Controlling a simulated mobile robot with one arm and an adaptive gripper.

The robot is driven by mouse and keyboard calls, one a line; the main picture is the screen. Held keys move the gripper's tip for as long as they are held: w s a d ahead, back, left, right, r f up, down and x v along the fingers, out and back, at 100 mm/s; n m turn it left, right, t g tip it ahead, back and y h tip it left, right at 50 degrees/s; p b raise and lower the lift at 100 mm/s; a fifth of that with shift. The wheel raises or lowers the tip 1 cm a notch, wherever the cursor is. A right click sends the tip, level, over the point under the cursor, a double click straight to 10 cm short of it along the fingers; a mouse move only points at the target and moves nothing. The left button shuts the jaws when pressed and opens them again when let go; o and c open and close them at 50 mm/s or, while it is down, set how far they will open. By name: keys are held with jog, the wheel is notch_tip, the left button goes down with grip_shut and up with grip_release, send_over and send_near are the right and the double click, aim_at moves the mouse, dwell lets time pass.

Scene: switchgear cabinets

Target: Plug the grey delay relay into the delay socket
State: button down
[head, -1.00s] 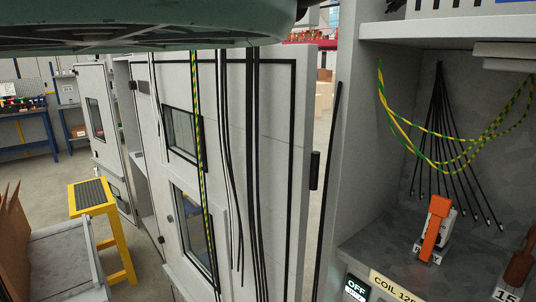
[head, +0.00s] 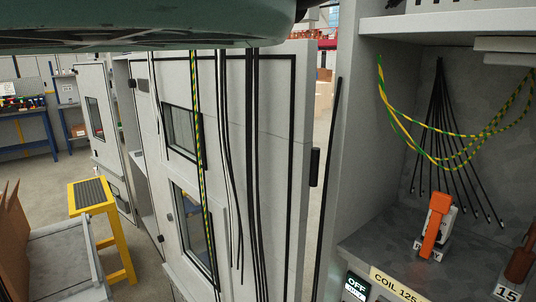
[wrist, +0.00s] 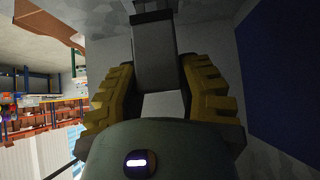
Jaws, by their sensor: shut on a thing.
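In the wrist view my gripper (wrist: 157,78) has its two yellow ribbed fingers closed on a grey block, which I take to be the grey delay relay (wrist: 155,55). The relay lies between the fingers and reaches up past them to a dark end. My gripper and the relay do not show in the head view. I cannot make out the delay socket in either view.
In the head view an open cabinet bay at right holds an orange-handled device (head: 434,225), a brown-handled one (head: 521,260), hanging black wires (head: 440,140) and a "COIL 125" label (head: 397,285). Grey cabinet doors (head: 275,170) stand left of it. A yellow stool (head: 92,195) stands further left.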

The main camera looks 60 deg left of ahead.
jog(key=shift+a+f+b, duration=0.1)
jog(key=shift+f+b, duration=0.45)
jog(key=shift+f, duration=0.2)
jog(key=c, duration=0.6)
grip_release()
jog(key=shift+r, duration=0.1)
jog(key=shift+r, duration=0.1)
jog(key=v, duration=0.7)
jog(key=shift+s+a+r, duration=0.1)
jog(key=shift+s+r, duration=0.05)
